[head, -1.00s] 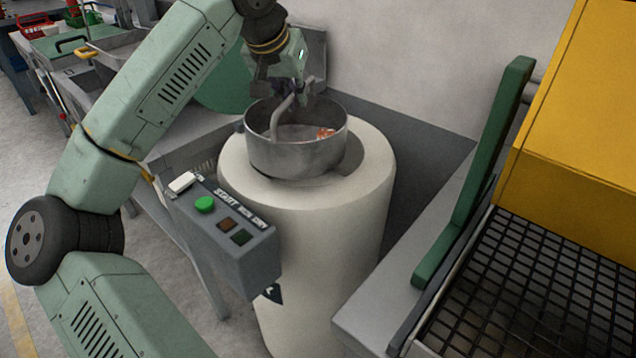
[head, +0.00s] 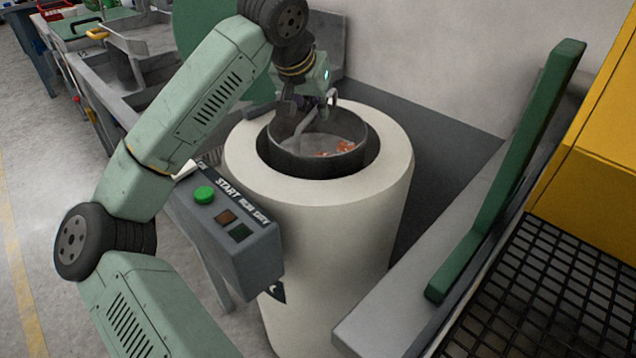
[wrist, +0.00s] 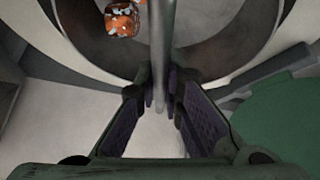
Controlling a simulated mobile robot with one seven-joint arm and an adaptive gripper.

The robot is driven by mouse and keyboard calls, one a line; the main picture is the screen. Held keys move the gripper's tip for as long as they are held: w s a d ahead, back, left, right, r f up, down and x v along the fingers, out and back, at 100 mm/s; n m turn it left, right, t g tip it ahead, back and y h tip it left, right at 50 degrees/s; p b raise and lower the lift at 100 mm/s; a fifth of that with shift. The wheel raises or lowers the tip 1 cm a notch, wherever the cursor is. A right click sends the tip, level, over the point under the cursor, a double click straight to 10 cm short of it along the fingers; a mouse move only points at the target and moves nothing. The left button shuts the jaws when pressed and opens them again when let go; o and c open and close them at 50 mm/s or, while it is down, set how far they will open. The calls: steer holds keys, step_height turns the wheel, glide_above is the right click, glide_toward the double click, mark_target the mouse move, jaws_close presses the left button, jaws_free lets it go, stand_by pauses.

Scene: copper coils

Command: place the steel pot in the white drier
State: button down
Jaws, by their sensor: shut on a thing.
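The steel pot (head: 318,160) is a round grey pan with an arched handle and a few copper-coloured pieces inside. It sits down in the round dark opening of the white drier (head: 335,215), its rim near the level of the drier's top and a gap showing around it. My gripper (head: 318,103) is above the pot, shut on its handle. In the wrist view the gripper (wrist: 160,102) has the handle bar (wrist: 161,50) between its fingers. The pot's bottom is hidden, so I cannot tell whether it rests on anything.
A grey control box (head: 225,225) with a green button is on the drier's front left. A grey bench with a green upright bar (head: 510,170) and a black grid (head: 560,290) stands to the right, beside a yellow housing (head: 595,155). A wall is behind.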

steer(key=p, duration=0.1)
glide_toward(317, 147)
steer(key=f, duration=0.1)
steer(key=d+f, duration=0.1)
steer(key=f, duration=0.1)
steer(key=d+f, duration=0.1)
steer(key=f, duration=0.1)
steer(key=shift+w+d, duration=0.1)
steer(key=shift+d, duration=0.1)
steer(key=c, duration=1.7)
jaws_free()
steer(key=b+v, duration=0.1)
steer(key=v, duration=1)
steer(key=shift+w, duration=0.1)
steer(key=shift+s+a+r, duration=0.1)
steer(key=shift+s+r, duration=0.2)
steer(key=shift+r, duration=0.1)
